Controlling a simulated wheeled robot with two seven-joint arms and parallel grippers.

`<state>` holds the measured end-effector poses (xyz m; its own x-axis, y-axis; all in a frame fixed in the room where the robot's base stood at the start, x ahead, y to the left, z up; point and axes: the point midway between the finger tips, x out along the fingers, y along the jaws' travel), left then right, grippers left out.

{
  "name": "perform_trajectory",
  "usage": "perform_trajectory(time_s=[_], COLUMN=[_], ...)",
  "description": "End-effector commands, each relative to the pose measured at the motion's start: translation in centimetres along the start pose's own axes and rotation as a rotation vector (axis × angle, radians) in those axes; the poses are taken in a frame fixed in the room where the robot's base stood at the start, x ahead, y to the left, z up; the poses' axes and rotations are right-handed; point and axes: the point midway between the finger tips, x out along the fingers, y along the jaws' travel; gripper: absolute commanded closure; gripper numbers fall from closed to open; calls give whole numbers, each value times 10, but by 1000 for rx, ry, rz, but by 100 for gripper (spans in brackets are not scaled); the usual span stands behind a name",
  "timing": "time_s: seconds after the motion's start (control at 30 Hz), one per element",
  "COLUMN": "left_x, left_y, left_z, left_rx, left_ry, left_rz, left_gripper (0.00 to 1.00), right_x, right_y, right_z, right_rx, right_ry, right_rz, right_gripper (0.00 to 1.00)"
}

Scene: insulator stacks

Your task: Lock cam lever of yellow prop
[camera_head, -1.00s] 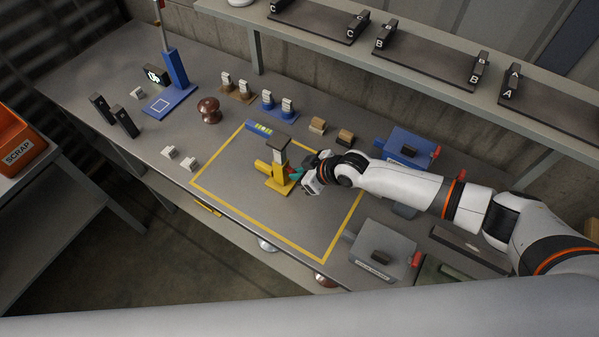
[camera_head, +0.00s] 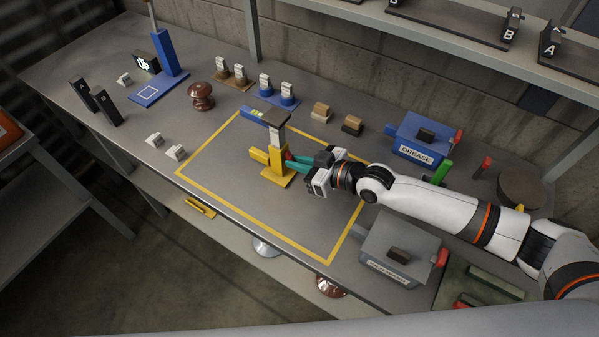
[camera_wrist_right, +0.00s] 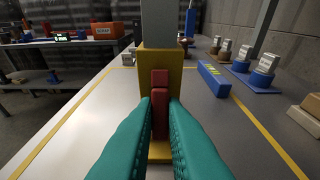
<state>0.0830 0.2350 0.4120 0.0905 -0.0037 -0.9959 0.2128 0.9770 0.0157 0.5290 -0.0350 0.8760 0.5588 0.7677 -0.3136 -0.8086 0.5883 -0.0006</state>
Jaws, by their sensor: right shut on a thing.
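The yellow prop (camera_head: 277,170) stands upright inside the yellow outline on the bench, with a grey post (camera_head: 275,133) rising from it. Its red cam lever (camera_wrist_right: 160,92) stands upright against the yellow body in the right wrist view. My right gripper (camera_head: 292,163) reaches the prop from the right. Its teal fingers (camera_wrist_right: 161,118) are shut on the red lever, one on each side. The fingers hide part of the lever and the prop's base. My left gripper is not in view.
A blue bar (camera_wrist_right: 213,78) lies right of the prop in the wrist view. Brown and blue stands with white-topped pieces, a brown insulator (camera_head: 201,96) and two tan blocks stand behind. A blue grease box (camera_head: 420,140) and grey box (camera_head: 395,247) flank my right arm. The outlined area's front is clear.

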Motion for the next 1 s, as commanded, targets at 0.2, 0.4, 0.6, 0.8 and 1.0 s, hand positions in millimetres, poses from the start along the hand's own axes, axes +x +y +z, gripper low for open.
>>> perform_trajectory(time_s=[0.2, 0.4, 0.6, 0.8, 1.0], left_x=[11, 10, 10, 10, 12], left_y=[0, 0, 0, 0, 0], left_z=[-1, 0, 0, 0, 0], left_rx=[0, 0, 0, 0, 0], left_ry=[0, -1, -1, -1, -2], left_rz=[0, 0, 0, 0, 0], left_gripper=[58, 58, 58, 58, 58], right_x=[0, 0, 0, 0, -10], right_y=[0, 0, 0, 0, -1], right_z=[-2, -1, -1, -1, -3], right_rx=[0, 1, 1, 0, 0], right_ry=[-31, -30, -29, -30, -28], right_rz=[0, 0, 0, 0, -1], right_gripper=[100, 100, 67, 67, 67])
